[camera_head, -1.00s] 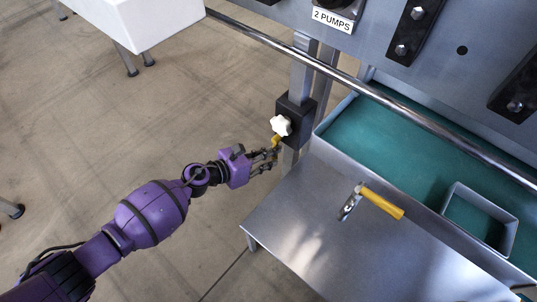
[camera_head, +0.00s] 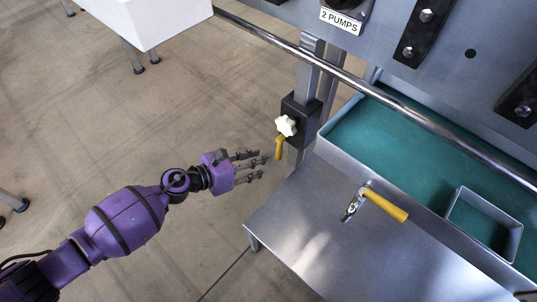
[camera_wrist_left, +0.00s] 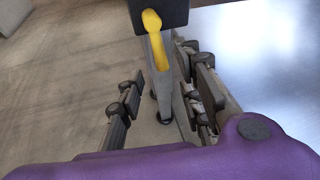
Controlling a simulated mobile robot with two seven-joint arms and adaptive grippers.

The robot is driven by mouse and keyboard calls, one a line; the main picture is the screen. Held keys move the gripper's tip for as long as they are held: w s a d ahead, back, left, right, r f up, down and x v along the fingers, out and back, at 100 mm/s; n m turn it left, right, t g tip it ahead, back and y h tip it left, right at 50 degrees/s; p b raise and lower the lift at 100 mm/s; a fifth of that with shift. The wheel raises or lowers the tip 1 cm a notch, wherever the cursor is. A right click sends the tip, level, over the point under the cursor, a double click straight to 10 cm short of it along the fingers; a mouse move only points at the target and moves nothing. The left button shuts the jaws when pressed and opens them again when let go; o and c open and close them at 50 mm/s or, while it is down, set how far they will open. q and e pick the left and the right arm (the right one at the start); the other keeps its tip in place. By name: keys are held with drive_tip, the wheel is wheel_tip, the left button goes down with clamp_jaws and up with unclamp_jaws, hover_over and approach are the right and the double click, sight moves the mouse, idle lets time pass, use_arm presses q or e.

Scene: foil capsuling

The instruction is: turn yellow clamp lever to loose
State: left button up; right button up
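The yellow clamp lever (camera_head: 279,148) hangs downward from the black clamp block (camera_head: 303,118), just below a white star knob (camera_head: 286,125). In the left wrist view the lever (camera_wrist_left: 156,38) shows ahead, in line with the gap between the fingers. My left gripper (camera_head: 263,165) is open and empty, just left of and slightly below the lever, apart from it. Its spread fingers also show in the left wrist view (camera_wrist_left: 162,70). My right gripper is not in view.
A shiny rail (camera_head: 330,75) crosses above. A white box-like top (camera_head: 160,18) is at upper left; the floor between is clear.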

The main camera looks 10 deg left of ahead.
use_arm(q)
drive_tip(key=v, duration=0.6)
idle(0.4)
